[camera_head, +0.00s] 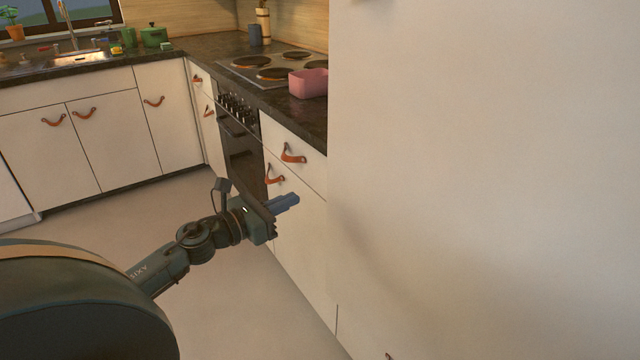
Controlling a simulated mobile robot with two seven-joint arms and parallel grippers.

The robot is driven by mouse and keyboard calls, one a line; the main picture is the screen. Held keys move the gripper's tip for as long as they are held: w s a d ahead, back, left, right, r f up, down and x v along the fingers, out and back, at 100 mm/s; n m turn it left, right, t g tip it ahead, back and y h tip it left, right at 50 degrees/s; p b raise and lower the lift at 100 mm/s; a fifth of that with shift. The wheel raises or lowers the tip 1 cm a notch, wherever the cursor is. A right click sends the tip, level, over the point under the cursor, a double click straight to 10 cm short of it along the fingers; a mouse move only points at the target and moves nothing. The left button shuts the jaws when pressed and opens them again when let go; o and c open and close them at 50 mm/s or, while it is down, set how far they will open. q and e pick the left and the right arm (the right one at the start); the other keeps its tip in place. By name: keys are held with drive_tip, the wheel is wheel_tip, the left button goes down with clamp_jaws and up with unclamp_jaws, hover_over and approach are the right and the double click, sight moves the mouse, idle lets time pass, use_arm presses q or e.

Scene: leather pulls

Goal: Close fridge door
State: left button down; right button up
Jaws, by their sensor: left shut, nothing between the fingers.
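A large plain white panel (490,170) fills the right half of the head view, very close to me. It appears to be the side or door of the tall fridge unit, but no handle or hinge shows, so I cannot tell how far the door stands open. My left gripper (285,203) is in the middle of the view, left of the panel's edge, with its blue fingers together and empty. It appears apart from the panel. A soft shadow falls on the panel to its right. My right gripper is not in view.
White drawers with leather pulls (292,153) and an oven (240,145) stand behind my left gripper. A pink container (308,83) sits on the dark counter beside the stove (275,67). The sink (75,60) is at the far left. The floor (130,215) is clear.

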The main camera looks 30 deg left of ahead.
sight(332, 180)
use_arm(q)
drive_tip(key=p+x, duration=0.1)
drive_tip(key=x, duration=0.7)
drive_tip(key=shift+w+d, duration=0.1)
drive_tip(key=shift+w, duration=0.2)
drive_tip(key=shift+w+d, duration=0.1)
drive_tip(key=shift+w, duration=0.3)
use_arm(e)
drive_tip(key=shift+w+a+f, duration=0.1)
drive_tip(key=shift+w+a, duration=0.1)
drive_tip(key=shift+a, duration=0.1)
